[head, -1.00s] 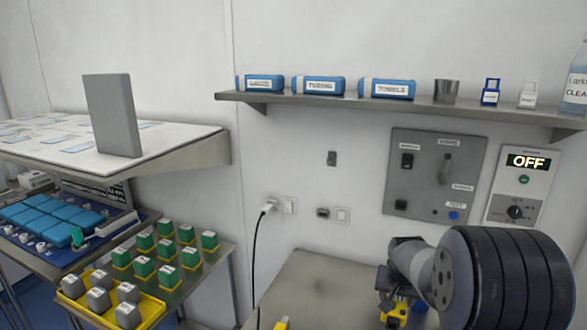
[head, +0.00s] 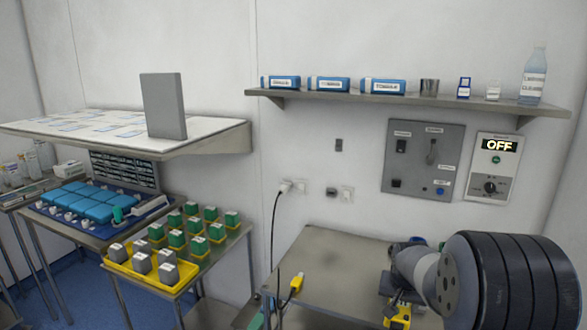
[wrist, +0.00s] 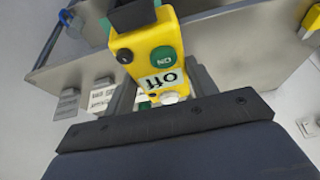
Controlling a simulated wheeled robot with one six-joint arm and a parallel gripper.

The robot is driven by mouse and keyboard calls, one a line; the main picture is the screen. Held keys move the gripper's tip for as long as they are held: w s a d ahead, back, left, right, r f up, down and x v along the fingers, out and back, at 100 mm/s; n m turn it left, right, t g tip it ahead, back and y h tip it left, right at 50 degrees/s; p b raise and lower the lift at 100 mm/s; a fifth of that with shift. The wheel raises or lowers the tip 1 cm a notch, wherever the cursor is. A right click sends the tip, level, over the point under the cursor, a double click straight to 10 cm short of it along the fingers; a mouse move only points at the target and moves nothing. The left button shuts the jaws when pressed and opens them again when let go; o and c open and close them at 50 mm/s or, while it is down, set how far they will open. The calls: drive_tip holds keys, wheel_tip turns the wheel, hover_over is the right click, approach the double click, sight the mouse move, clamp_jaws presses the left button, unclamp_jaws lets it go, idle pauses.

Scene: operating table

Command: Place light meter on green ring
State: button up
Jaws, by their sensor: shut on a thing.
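My gripper (wrist: 160,84) is shut on a yellow device with a green ON button and a display reading "off", which I take as the light meter (wrist: 150,52). In the wrist view it sits between the two dark fingers. In the head view the yellow device (head: 397,316) shows low at the right, partly hidden by my arm, above or at the metal table; I cannot tell whether it touches. I cannot make out a green ring for certain in either view.
A metal table (head: 330,262) stands against the wall, with a yellow item and black cable (head: 296,284) at its left edge. Left are a yellow tray (head: 118,268) of grey blocks, green blocks (head: 211,212) and a white-topped shelf (head: 60,128). A wall shelf (head: 420,99) holds blue packs.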

drive_tip(key=s+a+f+n+y, duration=0.1)
drive_tip(key=s+a+f+n, duration=0.1)
drive_tip(key=s+a+f, duration=0.2)
drive_tip(key=s+a+f+n, duration=0.2)
drive_tip(key=s+a+f, duration=0.3)
drive_tip(key=f, duration=0.5)
drive_tip(key=shift+a+n+y, duration=0.3)
drive_tip(key=shift+a+y, duration=0.1)
drive_tip(key=shift+a, duration=0.8)
